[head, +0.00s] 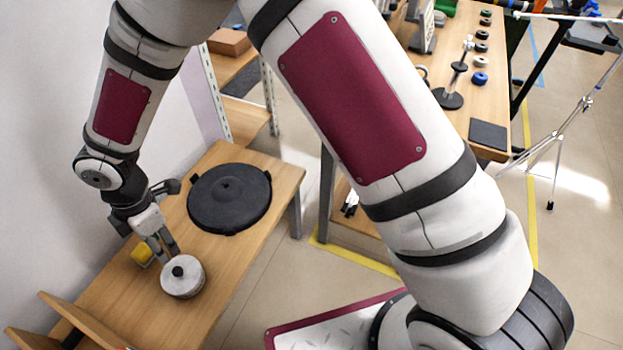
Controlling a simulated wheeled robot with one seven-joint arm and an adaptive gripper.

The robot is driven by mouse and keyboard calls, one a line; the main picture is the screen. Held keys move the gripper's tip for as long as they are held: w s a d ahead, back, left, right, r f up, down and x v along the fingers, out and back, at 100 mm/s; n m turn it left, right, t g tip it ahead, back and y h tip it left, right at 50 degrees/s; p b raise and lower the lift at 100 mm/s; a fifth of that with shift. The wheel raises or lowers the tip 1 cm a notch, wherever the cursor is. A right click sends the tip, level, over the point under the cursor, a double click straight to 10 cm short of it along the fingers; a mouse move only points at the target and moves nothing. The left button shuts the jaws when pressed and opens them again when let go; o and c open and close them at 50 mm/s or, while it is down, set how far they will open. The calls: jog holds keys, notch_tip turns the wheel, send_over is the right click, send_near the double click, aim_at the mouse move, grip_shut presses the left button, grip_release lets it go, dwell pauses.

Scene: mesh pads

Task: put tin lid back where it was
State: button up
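A round silvery tin lid or lidded tin (184,283) with a black knob (178,271) on top is on the wooden table, near its lower part in the head view. I cannot tell whether the lid sits on a tin body or lies on its own. My gripper (168,254) points down just above and behind the knob. Its fingers are close to the silvery rim, and I cannot tell whether they touch it. The spacing of the fingertips is too small to judge.
A large black round lid-like disc (230,197) lies on the table (225,260) behind the tin. A small yellow object (143,252) is left of the gripper. Wooden boards (85,318) stand at the lower left. A wall is at the left; bare tabletop lies right of the tin.

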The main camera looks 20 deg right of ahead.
jog(key=d+r+m+t+h, duration=0.15)
jog(key=d+r+m, duration=0.45)
jog(key=d+r, duration=0.7)
jog(key=d+r+m+h, duration=0.2)
jog(key=d+r+m, duration=0.55)
jog(key=d, duration=0.85)
jog(key=s+d+r+m, duration=0.6)
jog(key=s+d+r, duration=0.1)
jog(key=s+d, duration=0.25)
jog(key=s+d+m+y, duration=0.2)
jog(key=s+m, duration=0.3)
jog(key=s, duration=0.6)
jog(key=shift+s, duration=0.3)
jog(key=shift+m+g, duration=0.25)
notch_tip(320, 180, up, 22)
jog(key=t+p, duration=0.3)
jog(key=p, duration=1.7)
jog(key=shift+t, duration=0.3)
